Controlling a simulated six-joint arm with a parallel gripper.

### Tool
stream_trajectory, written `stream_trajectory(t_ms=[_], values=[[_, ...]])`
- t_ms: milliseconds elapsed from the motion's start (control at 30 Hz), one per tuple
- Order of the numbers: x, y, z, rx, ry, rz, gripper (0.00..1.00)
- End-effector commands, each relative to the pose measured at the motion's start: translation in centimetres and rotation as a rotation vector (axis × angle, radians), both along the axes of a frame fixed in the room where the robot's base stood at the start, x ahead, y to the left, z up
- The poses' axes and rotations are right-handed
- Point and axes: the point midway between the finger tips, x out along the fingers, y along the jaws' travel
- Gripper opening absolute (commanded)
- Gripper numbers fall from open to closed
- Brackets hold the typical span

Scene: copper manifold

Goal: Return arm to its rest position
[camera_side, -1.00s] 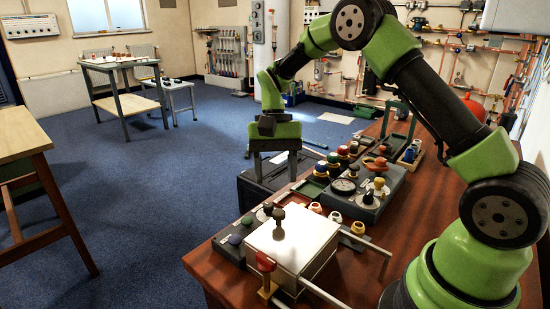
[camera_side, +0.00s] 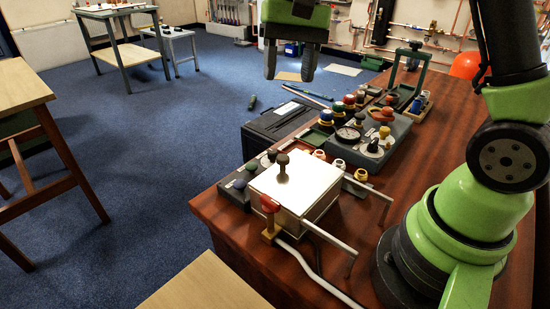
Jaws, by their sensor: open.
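My gripper (camera_side: 290,76) hangs at the top of the picture with its two dark fingers apart and pointing down. Nothing is between them. It is above and beyond the wooden bench, with blue floor behind it. The upper part of my arm is cut off by the top edge of the picture.
The wooden bench (camera_side: 425,190) carries a white-topped metal box (camera_side: 297,188) with a dark knob and side pipes, a red-handled valve (camera_side: 269,205), and a grey gauge panel (camera_side: 372,140) with coloured knobs. A green-framed fixture (camera_side: 407,75) stands farther back. A black case (camera_side: 277,122) lies beside the bench.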

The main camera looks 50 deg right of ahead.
Motion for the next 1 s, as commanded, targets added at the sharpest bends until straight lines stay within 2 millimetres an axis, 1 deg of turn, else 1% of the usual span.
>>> stream_trajectory(t_ms=[33,100,200,333,400,533,600,733,1000], values=[[-1.3,0.5,1.6,-0.011,-0.063,0.023,0.54],[-3.0,1.1,3.1,-0.024,-0.143,0.053,0.54],[-5.5,1.8,4.8,-0.044,-0.258,0.092,0.54],[-9.0,2.6,6.1,-0.067,-0.407,0.138,0.54],[-10.9,2.9,6.3,-0.079,-0.486,0.161,0.54],[-13.7,3.3,6.1,-0.098,-0.611,0.193,0.54],[-14.7,3.4,5.9,-0.106,-0.663,0.205,0.54],[-15.9,3.5,5.5,-0.114,-0.721,0.217,0.54],[-16.1,3.5,5.3,-0.118,-0.738,0.22,0.54]])
